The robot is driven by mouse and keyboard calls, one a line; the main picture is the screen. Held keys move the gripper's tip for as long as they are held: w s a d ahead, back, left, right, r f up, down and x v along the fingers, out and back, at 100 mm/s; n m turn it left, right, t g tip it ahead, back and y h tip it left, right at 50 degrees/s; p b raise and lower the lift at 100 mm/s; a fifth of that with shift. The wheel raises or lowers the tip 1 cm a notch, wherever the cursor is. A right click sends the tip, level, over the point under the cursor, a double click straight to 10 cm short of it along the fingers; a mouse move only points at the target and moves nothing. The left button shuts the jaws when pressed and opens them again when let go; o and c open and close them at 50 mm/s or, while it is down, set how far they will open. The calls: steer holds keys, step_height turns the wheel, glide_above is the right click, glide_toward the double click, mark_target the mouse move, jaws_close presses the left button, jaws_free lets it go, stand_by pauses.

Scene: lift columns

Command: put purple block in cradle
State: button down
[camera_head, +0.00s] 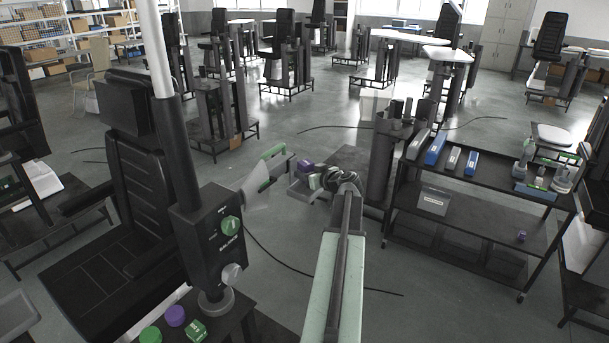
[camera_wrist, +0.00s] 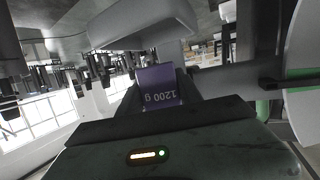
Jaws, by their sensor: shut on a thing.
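The purple block (camera_head: 304,165) is at the end of my arm, raised above the floor. It also shows in the wrist view (camera_wrist: 160,86), marked "1200 g" and held by my gripper (camera_head: 316,180). My gripper is shut on it; the fingertips are partly hidden. A grey tray-like piece (camera_head: 298,192) shows just below and left of the block. I cannot tell whether it is the cradle or whether the block touches it. A green-edged, translucent piece (camera_head: 264,171) is just left of the block.
A black column with a control box (camera_head: 209,245) stands left of my arm. A green block (camera_head: 194,331) and a purple knob-like piece (camera_head: 174,315) are at the bottom left. Cables lie on the floor.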

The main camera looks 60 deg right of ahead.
steer(key=f+b, duration=0.1)
steer(key=f, duration=0.1)
steer(key=f+b, duration=0.1)
steer(key=b, duration=0.1)
steer(key=shift+s+d+f, duration=0.15)
steer(key=shift+s+f, duration=0.05)
steer(key=shift+f, duration=0.15)
steer(key=shift+w+a+r, duration=0.2)
steer(key=shift+w+a, duration=0.05)
steer(key=shift+w, duration=0.1)
steer(key=shift+s+f+b, duration=0.1)
steer(key=shift+f+b, duration=0.3)
steer(key=shift+f, duration=0.05)
steer(key=shift+f, duration=0.2)
steer(key=c, duration=0.8)
jaws_free()
steer(key=shift+r, duration=0.1)
steer(key=shift+s, duration=0.1)
